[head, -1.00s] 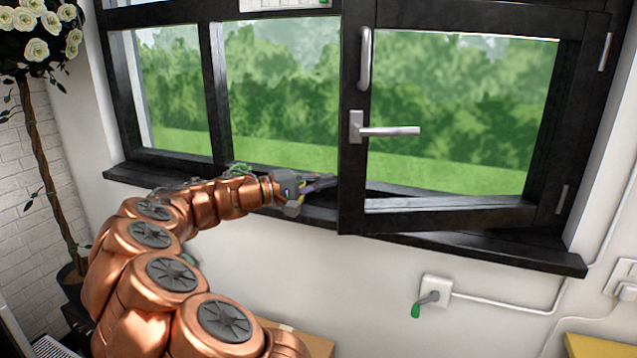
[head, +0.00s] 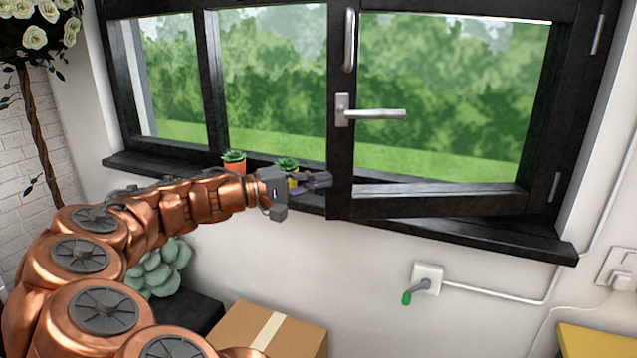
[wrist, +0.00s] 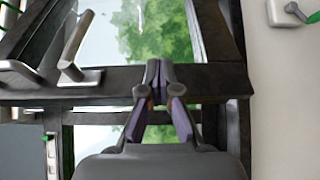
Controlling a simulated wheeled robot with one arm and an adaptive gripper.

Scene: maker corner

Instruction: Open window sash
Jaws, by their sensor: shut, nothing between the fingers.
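The window sash (head: 430,205) has a black frame and hinges on its right side. It stands ajar, its left edge swung out into the room from the fixed frame. Its lever handle (head: 375,114) lies horizontal, pointing right; the handle also shows in the wrist view (wrist: 74,48). My gripper (head: 328,180) is at the lower left edge of the sash, reaching in from the left. In the wrist view my gripper (wrist: 158,68) is shut and empty, its tips at the dark sash frame (wrist: 215,82). I cannot tell whether they touch it.
Two small potted plants stand on the black sill, one orange pot (head: 234,164) and one by my gripper (head: 287,166). A wall box with a green-tipped lever (head: 427,279) is below. A cardboard box (head: 265,330) stands low in front.

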